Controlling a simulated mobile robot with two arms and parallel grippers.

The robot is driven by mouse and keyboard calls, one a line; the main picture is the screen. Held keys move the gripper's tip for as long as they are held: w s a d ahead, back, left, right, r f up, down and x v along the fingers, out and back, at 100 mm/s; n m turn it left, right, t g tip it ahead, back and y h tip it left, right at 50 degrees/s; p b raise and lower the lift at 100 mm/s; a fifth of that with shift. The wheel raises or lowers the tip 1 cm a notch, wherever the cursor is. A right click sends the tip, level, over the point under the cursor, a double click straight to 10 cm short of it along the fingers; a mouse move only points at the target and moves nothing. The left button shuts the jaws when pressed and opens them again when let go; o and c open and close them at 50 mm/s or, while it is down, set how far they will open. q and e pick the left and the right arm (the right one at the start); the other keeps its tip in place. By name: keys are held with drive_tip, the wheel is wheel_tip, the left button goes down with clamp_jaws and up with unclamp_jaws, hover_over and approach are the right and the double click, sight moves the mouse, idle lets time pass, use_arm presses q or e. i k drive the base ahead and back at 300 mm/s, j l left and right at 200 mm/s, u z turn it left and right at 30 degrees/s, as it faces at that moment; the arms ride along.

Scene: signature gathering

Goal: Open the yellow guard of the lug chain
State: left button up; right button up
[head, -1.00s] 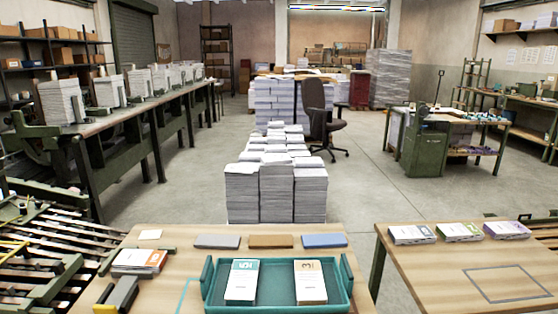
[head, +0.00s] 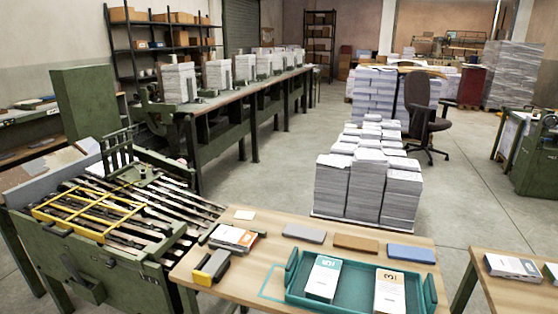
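The yellow guard (head: 68,226) is a flat frame of yellow bars at the left in the head view. It lies low over the dark slats and rails of the lug chain (head: 175,213), covering their left part. The chain sits on a green machine bed (head: 95,268). I cannot make out a hinge or handle on the guard. Neither of my grippers shows in this view.
A wooden table (head: 240,285) adjoins the machine at the right. It holds booklets, a yellow-grey tool (head: 212,267), several coloured blocks and a teal tray (head: 358,279). Paper stacks (head: 345,190) stand behind it. Open floor (head: 262,187) lies between the stacks and the long bench.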

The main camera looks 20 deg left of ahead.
sight(71, 228)
drive_tip(key=u, duration=2.05)
drive_tip(key=i+j, duration=0.15)
drive_tip(key=i, duration=0.2)
drive_tip(key=i+j+z, duration=0.1)
drive_tip(key=i, duration=0.3)
